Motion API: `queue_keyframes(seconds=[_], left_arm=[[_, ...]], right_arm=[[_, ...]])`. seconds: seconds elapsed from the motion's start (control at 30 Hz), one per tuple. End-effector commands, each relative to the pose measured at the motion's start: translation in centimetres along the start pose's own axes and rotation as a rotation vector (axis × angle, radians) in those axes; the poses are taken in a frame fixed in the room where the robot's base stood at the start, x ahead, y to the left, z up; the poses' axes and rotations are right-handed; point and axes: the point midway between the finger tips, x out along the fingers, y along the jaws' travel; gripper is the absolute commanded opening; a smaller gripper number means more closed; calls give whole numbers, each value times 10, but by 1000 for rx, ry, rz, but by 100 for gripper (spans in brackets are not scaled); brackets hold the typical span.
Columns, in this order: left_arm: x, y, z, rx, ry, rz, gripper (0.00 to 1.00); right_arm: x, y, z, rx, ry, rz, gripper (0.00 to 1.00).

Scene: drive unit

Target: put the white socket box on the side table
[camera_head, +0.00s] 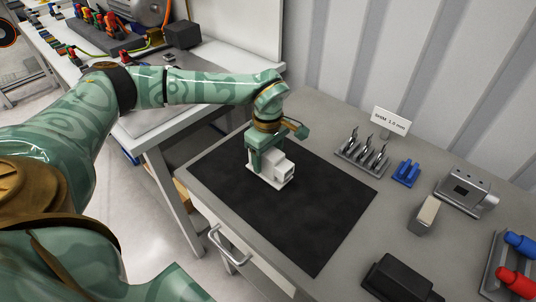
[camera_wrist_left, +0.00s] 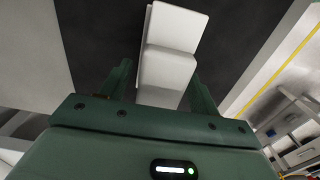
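The white socket box (camera_head: 283,173) is on the black mat of the grey bench, near the mat's upper middle; I cannot tell whether its base fully rests there. My left gripper (camera_head: 262,155) points down at it from above. In the left wrist view the white box (camera_wrist_left: 168,55) lies between the two fingers of the left gripper (camera_wrist_left: 161,80). A gap shows at the left finger, and the right finger is close to or touching the box. Another table (camera_head: 205,67) adjoins at the upper left; the frames do not label either as the side table. My right gripper is out of view.
The black mat (camera_head: 325,210) has free room around the box. A SHIM sign (camera_head: 391,121), a rack of metal tools (camera_head: 362,153), a blue part (camera_head: 406,172), a metal block (camera_head: 466,192) and a black case (camera_head: 398,280) stand to the right. A black cube (camera_head: 183,34) is at upper left.

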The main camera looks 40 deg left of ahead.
Motion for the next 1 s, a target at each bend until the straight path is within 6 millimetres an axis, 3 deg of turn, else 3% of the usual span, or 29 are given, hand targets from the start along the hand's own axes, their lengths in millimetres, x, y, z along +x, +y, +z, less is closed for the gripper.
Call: queue_keyframes(seconds=[0.33,0.73,1.0], left_arm=[[-6,0,0,1,0,2,62],[-95,1,0,0,0,6,62],[-122,0,0,0,0,0,62]], right_arm=[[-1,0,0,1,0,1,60],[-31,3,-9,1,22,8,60],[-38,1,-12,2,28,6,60]])
